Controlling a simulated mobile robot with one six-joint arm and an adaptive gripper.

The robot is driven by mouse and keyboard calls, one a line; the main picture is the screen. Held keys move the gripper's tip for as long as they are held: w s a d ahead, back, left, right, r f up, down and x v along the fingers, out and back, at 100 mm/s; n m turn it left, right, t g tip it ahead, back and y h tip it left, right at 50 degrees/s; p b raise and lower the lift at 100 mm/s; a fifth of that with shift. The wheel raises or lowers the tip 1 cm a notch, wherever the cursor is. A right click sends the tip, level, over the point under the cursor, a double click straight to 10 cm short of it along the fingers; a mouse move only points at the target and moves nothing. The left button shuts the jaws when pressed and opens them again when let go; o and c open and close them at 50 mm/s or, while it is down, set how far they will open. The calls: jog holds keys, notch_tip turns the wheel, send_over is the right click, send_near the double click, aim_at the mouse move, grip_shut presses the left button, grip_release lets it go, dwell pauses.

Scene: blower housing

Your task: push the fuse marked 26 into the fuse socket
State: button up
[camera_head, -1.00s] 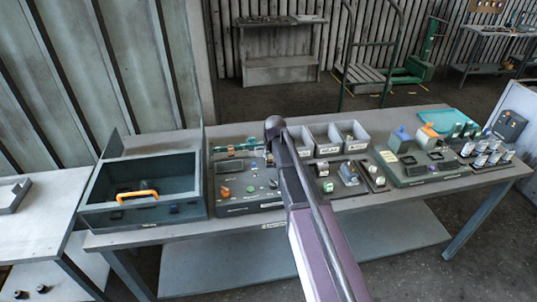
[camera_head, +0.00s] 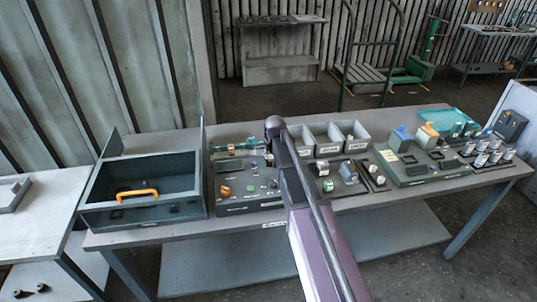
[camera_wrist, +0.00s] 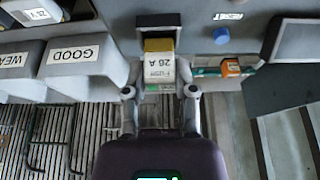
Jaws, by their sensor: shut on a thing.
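The fuse marked 26 (camera_wrist: 160,70) is a pale block with a yellow end, seen in the wrist view. My gripper (camera_wrist: 160,92) is shut on it, one finger on each side. The yellow end points toward a dark rectangular opening (camera_wrist: 158,19) in the grey panel, which looks like the fuse socket. In this view the fuse's yellow end appears just below the opening; I cannot tell whether they touch.
Grey bins stand beside the fuse; one is labelled GOOD (camera_wrist: 75,55). On the other side are a blue button (camera_wrist: 221,36) and an orange labelled piece (camera_wrist: 231,68) on a rail. In the head view an open tray with an orange handle (camera_head: 137,194) stands at the left.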

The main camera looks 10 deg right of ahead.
jog(key=shift+f+b, duration=1)
dwell(0.7)
jog(key=o, duration=1)
jog(key=shift+c, duration=0.2)
jog(key=shift+r, duration=0.1)
